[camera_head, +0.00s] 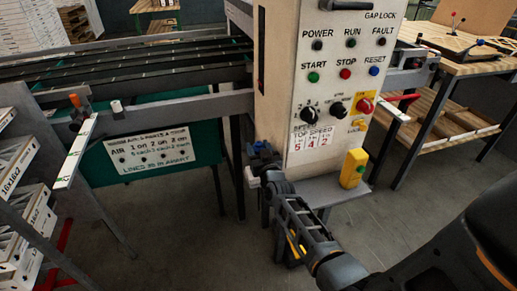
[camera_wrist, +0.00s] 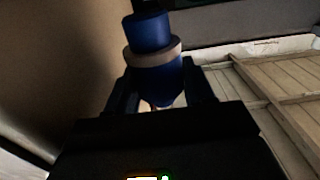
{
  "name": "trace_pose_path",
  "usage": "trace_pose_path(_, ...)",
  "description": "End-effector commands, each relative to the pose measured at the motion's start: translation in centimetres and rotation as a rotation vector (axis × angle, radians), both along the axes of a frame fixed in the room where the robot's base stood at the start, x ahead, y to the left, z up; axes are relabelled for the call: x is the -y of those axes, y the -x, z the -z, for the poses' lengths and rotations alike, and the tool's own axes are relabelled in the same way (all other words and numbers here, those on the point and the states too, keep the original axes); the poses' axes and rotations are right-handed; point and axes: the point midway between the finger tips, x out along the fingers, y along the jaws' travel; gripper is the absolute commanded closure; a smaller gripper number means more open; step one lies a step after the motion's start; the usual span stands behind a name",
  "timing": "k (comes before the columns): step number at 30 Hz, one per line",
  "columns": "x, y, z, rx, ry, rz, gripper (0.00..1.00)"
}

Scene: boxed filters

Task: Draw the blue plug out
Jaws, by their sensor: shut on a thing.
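The blue plug (camera_wrist: 150,75) is in the wrist view, a blue cylinder with a pale ring around it, between the two dark fingers of my gripper (camera_wrist: 158,92). The fingers are shut on it. In the head view my gripper (camera_head: 263,162) is at the lower left corner of the white control panel (camera_head: 305,140), and a small dark blue part of the plug (camera_head: 262,148) shows at its tip. A white block (camera_head: 252,178) is beside the gripper. I cannot tell whether the plug is still seated in a socket.
A yellow box (camera_head: 353,168) with a green button stands on a grey shelf (camera_head: 330,194) right of my gripper. A wooden workbench (camera_head: 455,65) stands at the right. Open concrete floor lies below.

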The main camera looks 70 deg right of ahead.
Motion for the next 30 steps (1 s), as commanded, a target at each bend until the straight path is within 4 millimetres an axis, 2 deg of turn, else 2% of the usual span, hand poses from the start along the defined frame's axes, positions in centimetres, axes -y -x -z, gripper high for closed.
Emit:
trace_pose_path(15,0.0,0.0,-1.6,0.001,0.001,0.0,0.81)
trace_pose_path(26,0.0,0.0,-1.6,0.001,0.001,0.0,0.81)
trace_pose_path(30,0.3,-0.2,-2.3,0.001,0.002,0.0,0.81)
